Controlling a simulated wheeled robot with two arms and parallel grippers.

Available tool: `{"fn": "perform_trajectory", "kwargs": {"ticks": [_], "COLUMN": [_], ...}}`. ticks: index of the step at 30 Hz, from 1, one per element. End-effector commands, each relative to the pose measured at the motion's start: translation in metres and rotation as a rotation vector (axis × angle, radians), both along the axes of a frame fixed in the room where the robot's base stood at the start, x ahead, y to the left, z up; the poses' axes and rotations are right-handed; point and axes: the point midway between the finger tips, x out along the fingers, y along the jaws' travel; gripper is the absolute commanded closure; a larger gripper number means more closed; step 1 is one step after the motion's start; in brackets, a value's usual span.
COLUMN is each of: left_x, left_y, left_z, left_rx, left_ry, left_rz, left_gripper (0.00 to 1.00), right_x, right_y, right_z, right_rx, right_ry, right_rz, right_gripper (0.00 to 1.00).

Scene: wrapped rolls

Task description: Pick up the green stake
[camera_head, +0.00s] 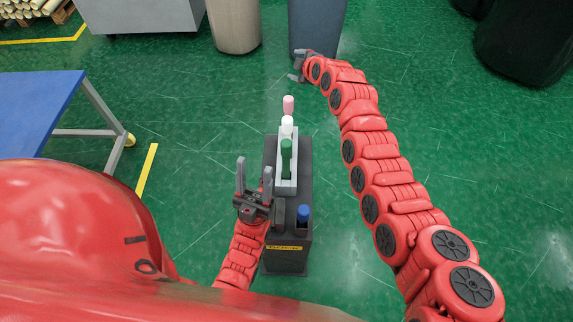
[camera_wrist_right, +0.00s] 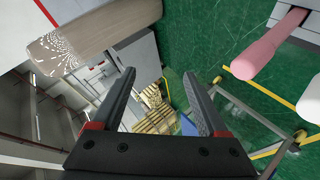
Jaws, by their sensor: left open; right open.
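The green stake (camera_head: 286,158) stands upright in a grey tray (camera_head: 287,186) on a dark narrow stand (camera_head: 286,262), nearest me in its row. A white stake (camera_head: 287,126) and a pink stake (camera_head: 289,105) stand behind it. My left gripper (camera_head: 254,175) is open and empty, just left of the tray and apart from the green stake. My right gripper (camera_head: 301,68) is open beyond the far end of the tray. In the right wrist view its two fingers (camera_wrist_right: 160,88) hold nothing, and the pink stake (camera_wrist_right: 268,50) shows at upper right.
A blue-capped item (camera_head: 304,213) sits in the stand's near right corner. A blue table (camera_head: 35,105) is at left. A beige bin (camera_head: 235,25) and a dark grey bin (camera_head: 318,22) stand at the back.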

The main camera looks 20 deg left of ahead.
Motion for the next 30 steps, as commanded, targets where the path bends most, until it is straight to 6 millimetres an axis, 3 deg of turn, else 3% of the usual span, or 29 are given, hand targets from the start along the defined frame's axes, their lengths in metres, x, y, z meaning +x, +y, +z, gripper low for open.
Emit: {"fn": "perform_trajectory", "kwargs": {"ticks": [1, 4, 9, 12, 16, 19, 30], "left_x": [0.0, 0.0, 0.0, 0.0, 0.0, 0.0, 0.0], "left_y": [0.0, 0.0, 0.0, 0.0, 0.0, 0.0, 0.0], "left_z": [-0.003, -0.005, -0.008, -0.009, -0.006, 0.001, 0.027], "left_rx": [0.0, 0.0, 0.0, 0.0, 0.0, 0.0, 0.0], "left_ry": [0.0, 0.0, 0.0, 0.001, 0.0, 0.0, 0.0], "left_rz": [0.0, 0.0, 0.0, 0.0, 0.0, 0.0, 0.0], "left_gripper": [0.5, 0.5, 0.5, 0.5, 0.5, 0.5, 0.5], "right_x": [-0.023, -0.082, -0.162, -0.188, -0.203, -0.207, -0.209], "right_y": [0.02, 0.03, -0.002, -0.023, -0.038, -0.042, -0.039], "right_z": [0.007, 0.005, 0.01, 0.017, 0.02, 0.007, -0.079], "right_rx": [-0.137, -0.423, -0.799, -0.925, -1.0, -1.011, -1.003], "right_ry": [0.029, 0.109, 0.237, 0.293, 0.335, 0.348, 0.343], "right_rz": [0.138, 0.413, 0.767, 0.886, 0.955, 0.97, 0.97], "right_gripper": [0.23, 0.23, 0.23, 0.23, 0.23, 0.23, 0.23]}}
